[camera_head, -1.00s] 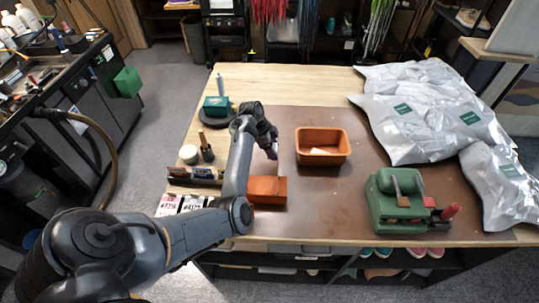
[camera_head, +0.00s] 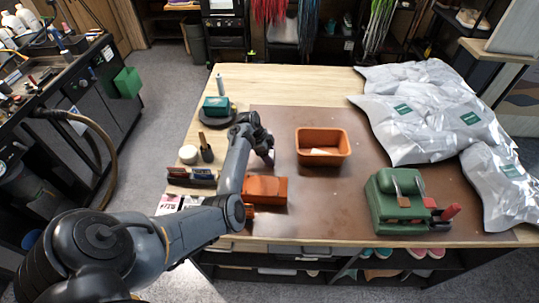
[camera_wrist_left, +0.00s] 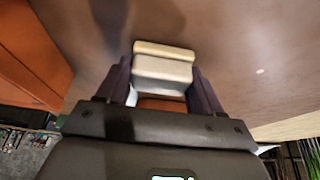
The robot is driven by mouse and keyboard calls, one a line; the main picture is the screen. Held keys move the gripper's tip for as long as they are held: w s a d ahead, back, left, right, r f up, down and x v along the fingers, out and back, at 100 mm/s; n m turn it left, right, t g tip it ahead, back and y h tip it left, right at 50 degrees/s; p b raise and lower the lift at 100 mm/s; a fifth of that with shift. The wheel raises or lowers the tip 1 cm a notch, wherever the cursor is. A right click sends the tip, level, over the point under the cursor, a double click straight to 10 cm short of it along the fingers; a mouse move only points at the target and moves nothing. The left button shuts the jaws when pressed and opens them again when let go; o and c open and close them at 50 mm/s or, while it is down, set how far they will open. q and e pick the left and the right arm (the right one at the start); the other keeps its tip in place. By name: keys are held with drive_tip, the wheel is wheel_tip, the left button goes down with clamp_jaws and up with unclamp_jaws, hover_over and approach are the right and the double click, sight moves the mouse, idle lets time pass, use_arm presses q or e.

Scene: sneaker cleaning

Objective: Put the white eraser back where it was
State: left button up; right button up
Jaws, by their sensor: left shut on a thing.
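The white eraser (camera_wrist_left: 163,68) is a small off-white block between the two dark fingers of my left gripper (camera_wrist_left: 163,85) in the left wrist view. The gripper is shut on it, close over the brown mat. In the head view my left gripper (camera_head: 269,160) is between the orange bin (camera_head: 323,133) and an orange-brown box (camera_head: 265,190), left of the bin. The eraser is hidden there by the gripper. A pale patch lies inside the bin; I cannot tell what it is. My right gripper is not in view.
The brown mat (camera_head: 330,205) is clear in front of the bin. A green device (camera_head: 395,205) stands at right, with silver bags (camera_head: 425,110) behind. A white jar (camera_head: 188,154), brushes and a green box (camera_head: 217,105) stand at left.

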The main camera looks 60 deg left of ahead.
use_arm(q)
drive_tip(key=shift+f, duration=0.15)
drive_tip(key=o, duration=0.9)
drive_tip(key=shift+o, duration=0.2)
drive_tip(key=v, duration=1.2)
drive_tip(key=shift+r+p, duration=0.25)
drive_tip(key=shift+p, duration=0.2)
